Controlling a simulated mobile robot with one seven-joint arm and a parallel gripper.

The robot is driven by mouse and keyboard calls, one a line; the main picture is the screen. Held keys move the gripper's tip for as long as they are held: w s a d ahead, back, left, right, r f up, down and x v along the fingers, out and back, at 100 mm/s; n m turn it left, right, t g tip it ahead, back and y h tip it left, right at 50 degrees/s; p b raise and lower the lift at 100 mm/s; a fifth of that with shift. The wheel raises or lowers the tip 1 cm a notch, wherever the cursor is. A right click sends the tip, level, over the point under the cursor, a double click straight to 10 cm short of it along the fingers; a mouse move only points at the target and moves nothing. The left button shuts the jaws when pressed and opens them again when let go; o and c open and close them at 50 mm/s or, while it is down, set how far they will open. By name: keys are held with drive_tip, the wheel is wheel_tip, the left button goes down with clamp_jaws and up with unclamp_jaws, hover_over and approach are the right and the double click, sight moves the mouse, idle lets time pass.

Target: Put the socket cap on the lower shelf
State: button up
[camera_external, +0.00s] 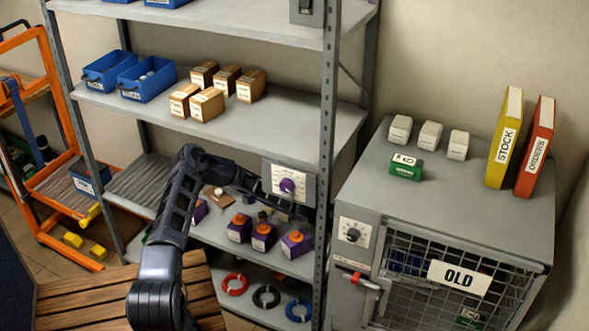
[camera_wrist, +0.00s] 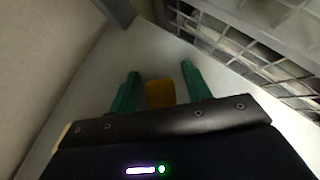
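In the wrist view my gripper (camera_wrist: 158,88) has its two green fingers apart. A small amber-yellow piece (camera_wrist: 160,94) lies between them, with gaps on both sides; I cannot tell if it is the socket cap. Purple blocks with orange tops (camera_external: 263,236) stand on the shelf (camera_external: 215,235) there. A lower shelf (camera_external: 262,312) holds red, black and blue rings.
A rack post (camera_external: 328,170) stands beside my arm's end. A grey cabinet (camera_external: 385,205) with a mesh door stands to the right. Wire mesh (camera_wrist: 262,50) shows close by in the wrist view. Blue bins (camera_external: 147,80) and cartons fill the shelf above.

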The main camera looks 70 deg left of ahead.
drive_tip(key=shift+s+r, duration=0.1)
drive_tip(key=shift+r, duration=0.15)
drive_tip(key=v, duration=1.1)
drive_tip(key=shift+s+r, duration=0.25)
